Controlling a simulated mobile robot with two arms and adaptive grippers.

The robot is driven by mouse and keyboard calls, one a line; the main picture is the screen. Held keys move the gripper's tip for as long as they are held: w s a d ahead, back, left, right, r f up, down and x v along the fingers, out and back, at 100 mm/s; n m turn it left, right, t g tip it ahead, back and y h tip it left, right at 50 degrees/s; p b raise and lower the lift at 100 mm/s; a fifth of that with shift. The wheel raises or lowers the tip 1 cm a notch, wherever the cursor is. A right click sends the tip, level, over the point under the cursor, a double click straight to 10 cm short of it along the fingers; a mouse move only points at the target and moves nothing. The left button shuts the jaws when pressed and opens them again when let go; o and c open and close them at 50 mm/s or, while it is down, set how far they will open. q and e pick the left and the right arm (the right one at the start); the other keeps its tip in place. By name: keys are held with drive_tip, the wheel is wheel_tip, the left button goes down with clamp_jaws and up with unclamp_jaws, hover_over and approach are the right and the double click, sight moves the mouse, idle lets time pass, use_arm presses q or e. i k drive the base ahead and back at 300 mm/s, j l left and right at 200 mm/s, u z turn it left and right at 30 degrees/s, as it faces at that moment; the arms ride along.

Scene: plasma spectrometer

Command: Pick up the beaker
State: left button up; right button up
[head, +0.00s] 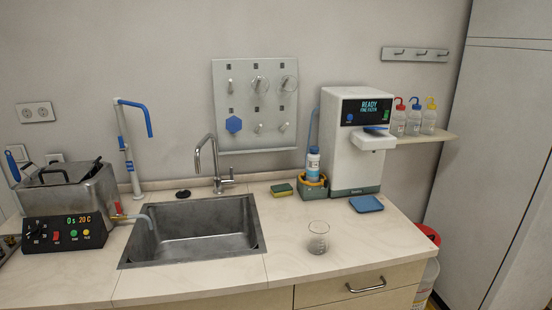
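A clear glass beaker (318,238) stands upright on the pale counter, to the right of the sink and near the counter's front edge. It looks empty. Neither of my grippers shows in the head view, and nothing touches the beaker.
The sink (192,231) with its faucet (217,165) lies left of the beaker. Behind are a sponge (281,190), a caddy with a bottle (313,168), a white dispenser (357,142) and a blue tray (366,204). The counter (285,262) around the beaker is clear.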

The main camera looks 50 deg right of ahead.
sight(319, 230)
drive_tip(key=z, duration=1.95)
drive_tip(key=l+z, duration=0.15)
drive_tip(key=l, duration=0.25)
drive_tip(key=i+l+z, duration=0.15)
drive_tip(key=l, duration=0.2)
drive_tip(key=l+z, duration=0.15)
drive_tip(key=l, duration=0.25)
